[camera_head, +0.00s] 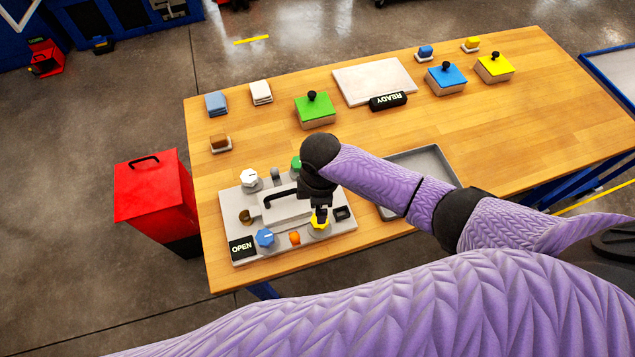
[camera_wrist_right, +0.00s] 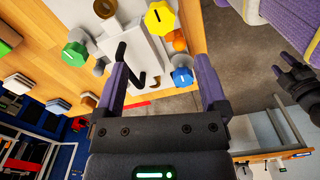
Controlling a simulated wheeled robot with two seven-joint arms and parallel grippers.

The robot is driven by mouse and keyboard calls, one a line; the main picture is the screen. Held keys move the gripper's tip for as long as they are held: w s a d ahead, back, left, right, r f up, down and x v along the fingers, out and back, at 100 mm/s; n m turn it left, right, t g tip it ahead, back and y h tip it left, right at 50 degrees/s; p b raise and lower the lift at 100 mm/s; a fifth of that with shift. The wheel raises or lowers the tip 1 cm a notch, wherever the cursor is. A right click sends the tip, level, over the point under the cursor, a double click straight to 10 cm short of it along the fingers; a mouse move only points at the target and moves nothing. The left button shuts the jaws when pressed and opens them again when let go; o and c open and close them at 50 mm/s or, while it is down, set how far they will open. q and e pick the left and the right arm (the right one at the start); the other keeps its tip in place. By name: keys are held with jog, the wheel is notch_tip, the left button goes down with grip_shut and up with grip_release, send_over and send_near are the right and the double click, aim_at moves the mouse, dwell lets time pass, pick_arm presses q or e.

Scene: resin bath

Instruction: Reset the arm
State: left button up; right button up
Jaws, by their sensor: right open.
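My right arm reaches over the wooden table to a pale control panel (camera_head: 330,233) at its front left. Its gripper (camera_head: 319,212) points down above the yellow knob (camera_head: 318,226), partly covering it; contact cannot be told. In the right wrist view the jaws (camera_wrist_right: 162,80) are apart, with nothing gripped. The panel's black handle (camera_wrist_right: 122,66) shows near the left finger. The blue knob (camera_wrist_right: 182,77) and yellow knob (camera_wrist_right: 160,18) lie beyond the fingers. A black gripper-like part of mine (camera_wrist_right: 297,82), probably the left gripper, is at the right edge, its jaws unclear.
The panel also carries a white knob (camera_head: 250,178) and an OPEN sign (camera_head: 242,247). A grey tray (camera_head: 446,160) lies behind my arm. Green (camera_head: 314,110), blue (camera_head: 446,78) and yellow (camera_head: 494,68) lidded boxes stand farther back. A red bin (camera_head: 150,190) stands left of the table.

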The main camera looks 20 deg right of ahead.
jog(key=s+a+r+m+t+y, duration=0.1)
jog(key=s+a+r+m+y, duration=0.1)
jog(key=s+a+m, duration=0.3)
jog(key=s+d+r+m+t+h, duration=0.2)
jog(key=s+d+r+m+t, duration=0.1)
jog(key=s+d+r+m, duration=0.55)
notch_tip(320, 180, down, 31)
jog(key=s+d+g+b, duration=0.2)
jog(key=b, duration=1)
jog(key=s+d+f+b, duration=0.1)
jog(key=s+f+b, duration=0.4)
jog(key=f, duration=0.6)
jog(key=s+d+f+g+b, duration=0.1)
jog(key=s+d+f+b, duration=0.1)
jog(key=s+f+b, duration=0.3)
jog(key=s+f, duration=0.4)
jog(key=f, duration=0.2)
